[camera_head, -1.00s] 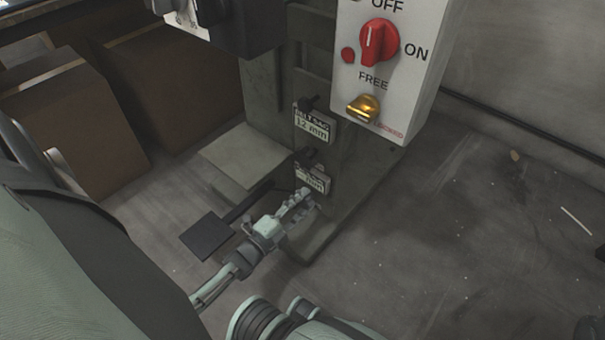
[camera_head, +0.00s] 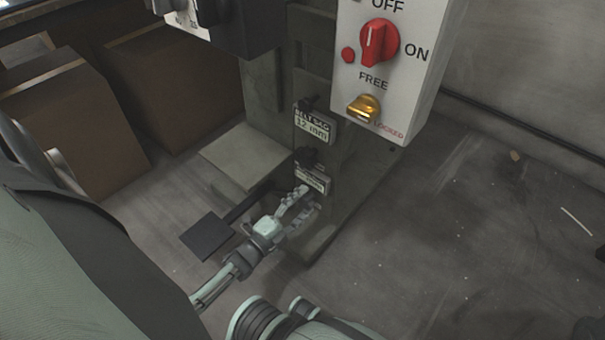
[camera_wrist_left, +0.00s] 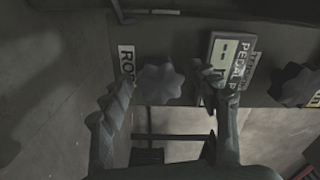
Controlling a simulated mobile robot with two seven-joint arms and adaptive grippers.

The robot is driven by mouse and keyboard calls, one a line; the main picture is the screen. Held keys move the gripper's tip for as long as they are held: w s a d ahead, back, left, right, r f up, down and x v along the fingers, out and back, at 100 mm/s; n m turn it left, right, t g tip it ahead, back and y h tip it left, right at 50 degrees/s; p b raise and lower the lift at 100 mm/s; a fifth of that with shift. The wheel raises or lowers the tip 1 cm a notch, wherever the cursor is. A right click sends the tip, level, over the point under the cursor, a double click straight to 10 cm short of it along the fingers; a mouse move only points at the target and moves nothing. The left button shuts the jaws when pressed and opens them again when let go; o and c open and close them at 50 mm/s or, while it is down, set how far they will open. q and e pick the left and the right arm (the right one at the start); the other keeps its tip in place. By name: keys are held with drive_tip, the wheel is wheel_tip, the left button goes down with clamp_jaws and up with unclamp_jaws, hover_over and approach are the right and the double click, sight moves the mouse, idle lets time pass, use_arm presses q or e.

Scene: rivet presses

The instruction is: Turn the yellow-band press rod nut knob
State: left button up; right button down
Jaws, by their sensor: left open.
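A dark lobed knob (camera_wrist_left: 160,82) sits on the press beside a white label starting "RO" (camera_wrist_left: 127,66) in the left wrist view. My left gripper is open, with one finger on each side of this knob and gaps visible (camera_wrist_left: 167,108). In the head view the left gripper (camera_head: 302,205) is at the lower front of the press column (camera_head: 350,175), just below the lower label plate (camera_head: 313,180). The knob between the fingers cannot be made out there. I see no yellow band in either view. My right gripper is not in view.
A second lobed knob (camera_wrist_left: 292,85) and a "PEDAL" plate (camera_wrist_left: 233,62) lie close to the right finger. The control box (camera_head: 395,60) with a red switch hangs above. A foot pedal (camera_head: 207,236) and cardboard boxes (camera_head: 75,130) are left.

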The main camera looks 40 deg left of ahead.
use_arm(q)
drive_tip(key=s, duration=1.2)
drive_tip(key=shift+a, duration=0.45)
